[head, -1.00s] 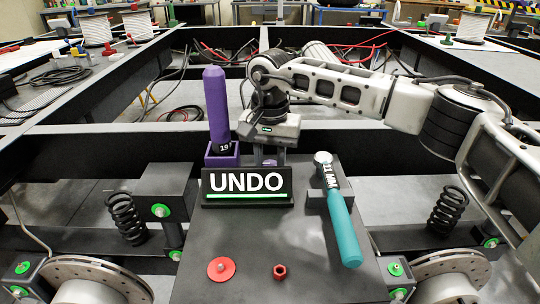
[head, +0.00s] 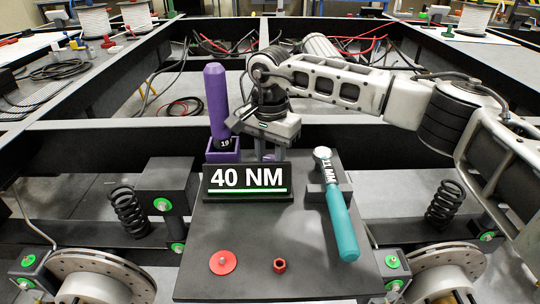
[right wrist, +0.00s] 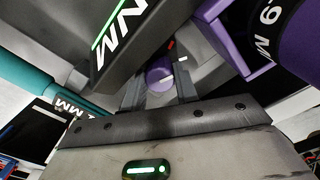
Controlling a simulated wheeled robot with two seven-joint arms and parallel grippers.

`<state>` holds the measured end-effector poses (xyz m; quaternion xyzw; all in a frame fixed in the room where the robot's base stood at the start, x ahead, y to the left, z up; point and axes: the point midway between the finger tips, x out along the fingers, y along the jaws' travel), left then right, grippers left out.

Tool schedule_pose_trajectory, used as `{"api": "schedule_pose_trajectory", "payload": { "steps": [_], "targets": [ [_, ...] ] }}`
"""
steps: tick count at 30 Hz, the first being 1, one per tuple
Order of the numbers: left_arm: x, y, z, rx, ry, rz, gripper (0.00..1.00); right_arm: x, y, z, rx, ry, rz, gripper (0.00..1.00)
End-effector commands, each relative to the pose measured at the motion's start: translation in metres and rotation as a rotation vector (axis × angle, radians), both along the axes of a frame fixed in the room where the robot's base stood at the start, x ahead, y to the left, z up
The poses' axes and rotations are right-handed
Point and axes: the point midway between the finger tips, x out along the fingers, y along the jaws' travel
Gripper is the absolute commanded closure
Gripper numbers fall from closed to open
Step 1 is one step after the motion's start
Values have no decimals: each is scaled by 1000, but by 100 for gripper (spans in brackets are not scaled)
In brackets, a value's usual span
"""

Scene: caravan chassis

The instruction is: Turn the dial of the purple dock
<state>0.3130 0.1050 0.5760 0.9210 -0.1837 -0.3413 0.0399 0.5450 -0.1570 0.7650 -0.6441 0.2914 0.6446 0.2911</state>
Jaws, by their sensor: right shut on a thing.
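The purple dock (head: 222,156) stands at the back of the dark work plate and holds an upright purple tool (head: 217,100) marked 19. The dial (right wrist: 159,77) is a purple knob with a white mark in the right wrist view. It sits behind a black sign (head: 248,181) reading "40 NM", which mostly hides it in the head view. My right gripper (right wrist: 160,92) points down behind the sign, its jaws shut on the dial. My left gripper is not in view.
A teal-handled tool (head: 341,222) marked 11 MM leans in a dark holder right of the sign. A red disc (head: 222,262) and a red nut (head: 279,265) lie on the front of the plate (head: 250,235). Black chassis beams surround it.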

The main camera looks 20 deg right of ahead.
Motion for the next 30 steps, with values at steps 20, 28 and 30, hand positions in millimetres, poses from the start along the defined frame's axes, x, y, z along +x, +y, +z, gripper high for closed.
{"api": "schedule_pose_trajectory", "payload": {
  "steps": [20,28,30],
  "targets": [
    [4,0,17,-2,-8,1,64,-1,-1,19,0,3,0,48],
    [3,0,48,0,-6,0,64,-1,-4,63,2,-4,-7,48],
    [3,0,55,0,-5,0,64,-1,-6,73,2,-4,-10,48]
  ]
}}
